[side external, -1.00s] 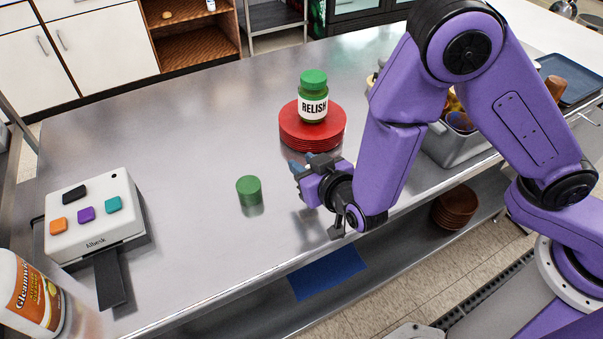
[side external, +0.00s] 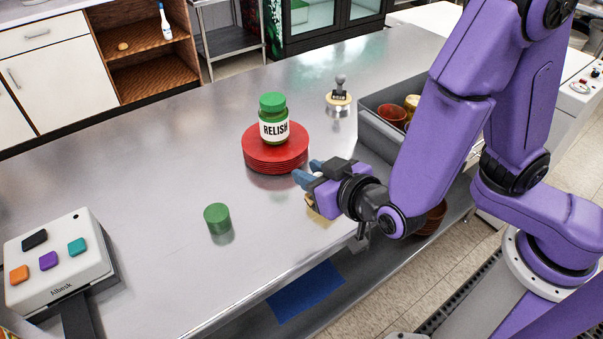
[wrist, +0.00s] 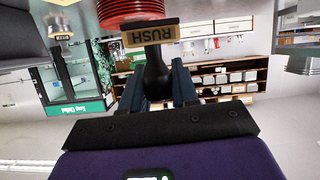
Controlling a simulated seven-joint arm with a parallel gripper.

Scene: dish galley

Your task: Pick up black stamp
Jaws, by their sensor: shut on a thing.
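The black stamp shows upside down in the wrist view, with a black handle (wrist: 156,72) and a tan block (wrist: 150,33) marked RUSH. My gripper (wrist: 158,88) is shut on its handle, with a blue finger on each side. In the side external view my gripper (side external: 308,173) is over the metal counter, just right of the red plates. Only part of the stamp's tan block (side external: 313,204) shows below the gripper there. Whether it touches the counter is hard to tell.
A green relish jar (side external: 273,120) stands on the stacked red plates (side external: 260,160) beside my gripper. A green cylinder (side external: 218,219) and a white button box (side external: 60,262) are to the left. A grey bin (side external: 375,137) is to the right. The counter's left middle is clear.

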